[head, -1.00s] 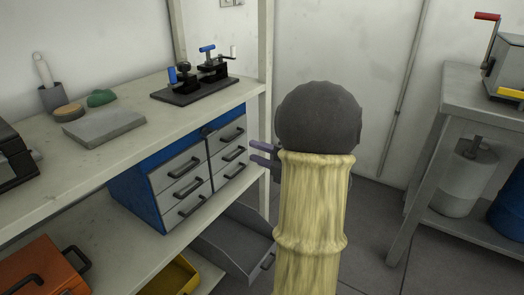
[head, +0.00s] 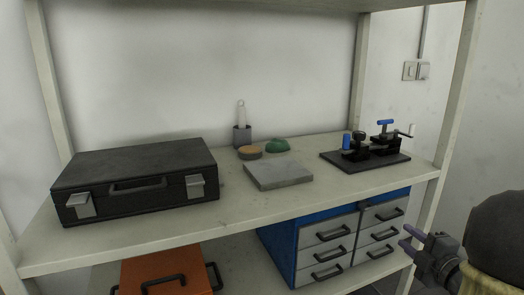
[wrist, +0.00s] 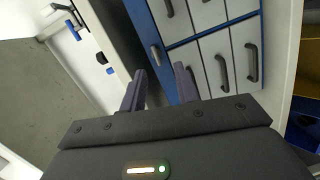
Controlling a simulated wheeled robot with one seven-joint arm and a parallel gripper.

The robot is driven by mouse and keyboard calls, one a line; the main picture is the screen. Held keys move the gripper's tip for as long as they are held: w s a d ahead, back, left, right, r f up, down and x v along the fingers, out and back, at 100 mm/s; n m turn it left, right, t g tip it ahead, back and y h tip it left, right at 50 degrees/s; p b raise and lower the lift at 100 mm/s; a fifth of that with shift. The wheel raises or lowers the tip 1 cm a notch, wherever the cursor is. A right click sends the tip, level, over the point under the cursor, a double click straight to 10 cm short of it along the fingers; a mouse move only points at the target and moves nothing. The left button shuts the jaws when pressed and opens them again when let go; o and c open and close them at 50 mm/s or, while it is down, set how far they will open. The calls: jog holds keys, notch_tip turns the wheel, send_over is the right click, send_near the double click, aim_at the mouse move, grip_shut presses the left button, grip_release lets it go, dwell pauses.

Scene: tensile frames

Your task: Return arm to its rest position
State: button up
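My gripper (head: 405,238) shows at the lower right of the head view, with its two purple-grey fingers pointing left. In the head view the gripper is just right of that cabinet (head: 284,258), near the shelf's right post (head: 446,130). I cannot tell whether it touches anything.
On the shelf top (head: 235,205) are a black case (head: 135,180), a grey plate (head: 278,173), a brush in a holder (head: 242,135), a green item (head: 278,146), a tan disc (head: 250,153) and a black clamp fixture (head: 365,158). An orange box (head: 165,270) sits below.

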jog(key=w+a+f+m+g+h+p, duration=0.2)
jog(key=a+m+g+h, duration=0.15)
jog(key=m, duration=0.45)
jog(key=s+a+f+m+g+p, duration=0.25)
jog(key=s+a+m+g, duration=0.25)
jog(key=s+a, duration=0.4)
jog(key=s+a+f+m+g+p, duration=0.25)
jog(key=s+a+m+g, duration=0.25)
jog(key=s+a, duration=0.4)
notch_tip(320, 180, up, 37)
jog(key=w+p, duration=0.1)
jog(key=p, duration=3.6)
jog(key=shift+w+a, duration=0.35)
jog(key=shift+a, duration=0.1)
